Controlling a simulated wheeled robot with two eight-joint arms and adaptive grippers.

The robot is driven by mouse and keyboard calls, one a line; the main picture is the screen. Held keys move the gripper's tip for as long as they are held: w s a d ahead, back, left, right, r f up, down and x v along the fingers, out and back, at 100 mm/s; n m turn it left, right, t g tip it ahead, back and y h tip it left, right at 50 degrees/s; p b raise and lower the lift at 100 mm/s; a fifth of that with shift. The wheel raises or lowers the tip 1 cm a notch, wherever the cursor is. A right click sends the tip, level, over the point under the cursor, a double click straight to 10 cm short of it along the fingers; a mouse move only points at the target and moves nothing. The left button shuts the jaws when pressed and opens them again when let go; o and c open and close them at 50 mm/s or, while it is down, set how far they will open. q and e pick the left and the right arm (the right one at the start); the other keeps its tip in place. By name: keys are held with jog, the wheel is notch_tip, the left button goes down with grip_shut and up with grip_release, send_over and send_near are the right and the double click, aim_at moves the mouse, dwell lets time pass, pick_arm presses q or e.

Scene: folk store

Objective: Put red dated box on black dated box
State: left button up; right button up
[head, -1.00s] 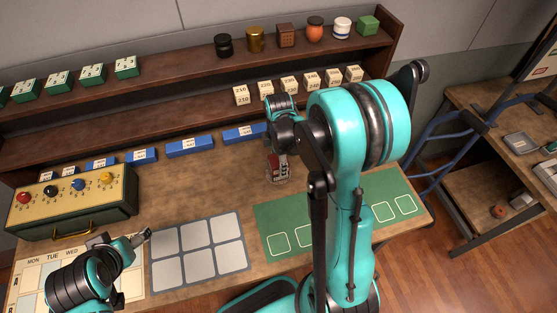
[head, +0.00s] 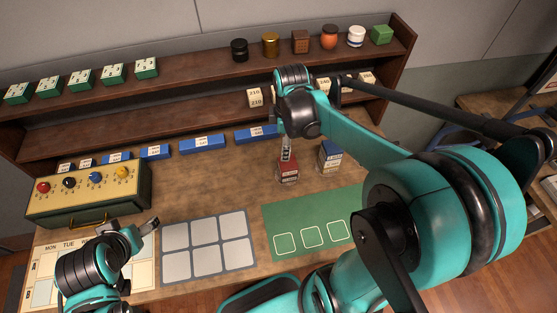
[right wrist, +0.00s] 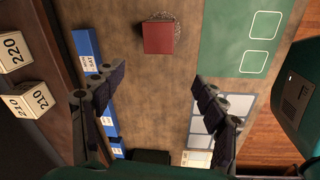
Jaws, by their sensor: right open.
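The red dated box (head: 288,173) stands on the wooden table in front of the shelf; its plain red top (right wrist: 158,38) shows in the right wrist view. My right gripper (head: 287,152) is just above it in the head view. In the right wrist view my right gripper (right wrist: 156,92) is open and empty, with the red box beyond its fingers and not between them. A blue-topped box with a white label (head: 330,156) stands to the right of the red one. I cannot make out a black dated box. My left gripper (head: 150,228) is low at the left, its opening unclear.
Blue labelled blocks (head: 203,144) line the table's back edge. A green mat (head: 290,215) with outlined squares and a grey grid (head: 205,264) lie in front. A knob box (head: 90,195) stands left. Numbered cream blocks (right wrist: 38,97) are on the shelf.

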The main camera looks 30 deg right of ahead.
jog(key=s+a+r+m+t, duration=0.3)
jog(key=s+a+m+t, duration=0.3)
jog(key=m, duration=0.6)
jog(key=s+a, duration=0.2)
jog(key=s, duration=0.1)
jog(key=shift+s+a+r+m, duration=0.25)
jog(key=shift+s+r+m, duration=0.05)
notch_tip(320, 180, down, 9)
jog(key=b, duration=0.8)
jog(key=shift+r+b, duration=0.2)
jog(key=shift+b, duration=0.1)
